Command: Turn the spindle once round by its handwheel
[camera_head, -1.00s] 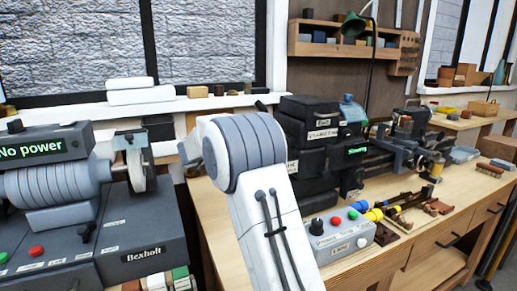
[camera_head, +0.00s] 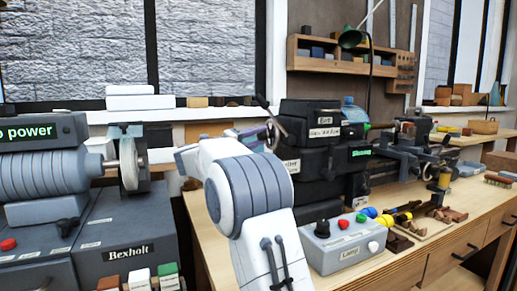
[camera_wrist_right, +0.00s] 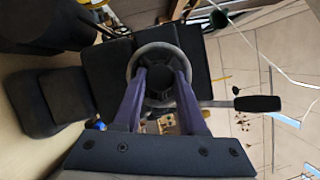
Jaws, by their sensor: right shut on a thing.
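The handwheel (camera_wrist_right: 158,47) is a grey ring around a dark hub in the right wrist view, with a black crank grip (camera_wrist_right: 258,103) sticking out to the right. My right gripper (camera_wrist_right: 160,74) has its two purple fingers at the ring and is shut on the handwheel. In the head view, the handwheel (camera_head: 273,132) shows only partly at the left side of the black lathe headstock (camera_head: 322,150), and my right gripper (camera_head: 250,136) is beside it, partly hidden by my white arm. The spindle itself cannot be made out clearly. My left gripper is not in view.
A grey control box (camera_head: 345,246) with coloured buttons stands at the front of the wooden bench (camera_head: 440,245). Several tools lie to its right. A grey Bexholt machine (camera_head: 130,225) stands on the left.

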